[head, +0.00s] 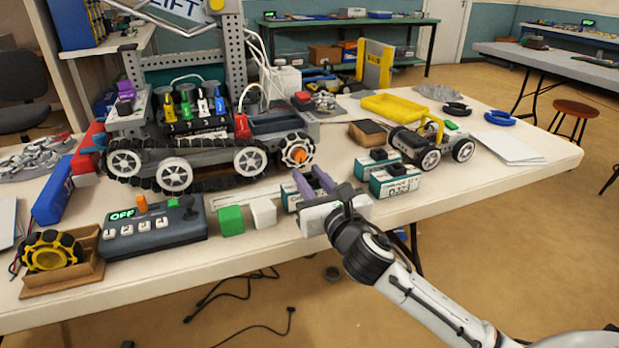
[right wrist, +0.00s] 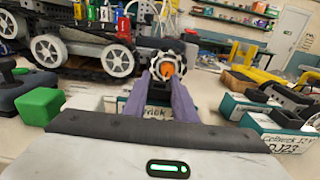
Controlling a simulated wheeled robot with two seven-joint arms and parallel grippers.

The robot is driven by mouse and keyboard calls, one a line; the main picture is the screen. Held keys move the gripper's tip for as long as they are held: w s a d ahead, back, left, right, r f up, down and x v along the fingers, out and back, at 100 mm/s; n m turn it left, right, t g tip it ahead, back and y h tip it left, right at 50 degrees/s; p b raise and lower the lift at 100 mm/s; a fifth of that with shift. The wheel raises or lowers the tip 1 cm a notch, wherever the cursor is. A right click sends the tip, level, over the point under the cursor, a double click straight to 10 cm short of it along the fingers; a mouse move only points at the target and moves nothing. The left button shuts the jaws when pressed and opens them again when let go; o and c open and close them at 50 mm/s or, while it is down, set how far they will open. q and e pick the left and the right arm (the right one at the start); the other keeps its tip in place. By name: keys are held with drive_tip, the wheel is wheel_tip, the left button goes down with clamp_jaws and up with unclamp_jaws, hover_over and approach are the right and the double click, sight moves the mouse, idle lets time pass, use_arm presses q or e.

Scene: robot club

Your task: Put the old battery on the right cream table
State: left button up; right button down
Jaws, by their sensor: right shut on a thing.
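My right gripper (head: 314,182) has purple fingers and is low over the front edge of the cream table (head: 460,185). It is shut on a teal-and-white battery box (head: 290,197), mostly hidden by the gripper; its white label (right wrist: 156,112) shows between the fingers in the right wrist view. Two similar labelled battery boxes stand to its right, a front one (head: 395,181) and a rear one (head: 377,161). Their labels are too small to read fully, so I cannot tell which battery is old. Another pale table (head: 555,65) stands at the far right. My left gripper is not in view.
A tracked robot (head: 190,150), a control box (head: 153,233), a green cube (head: 231,221) and a white cube (head: 263,213) stand left of my gripper. A small wheeled car (head: 432,143) and white sheets (head: 502,147) lie right. A stool (head: 575,112) stands between the tables.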

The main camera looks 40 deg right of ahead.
drive_tip(key=shift+f, duration=0.35)
idle(0.5)
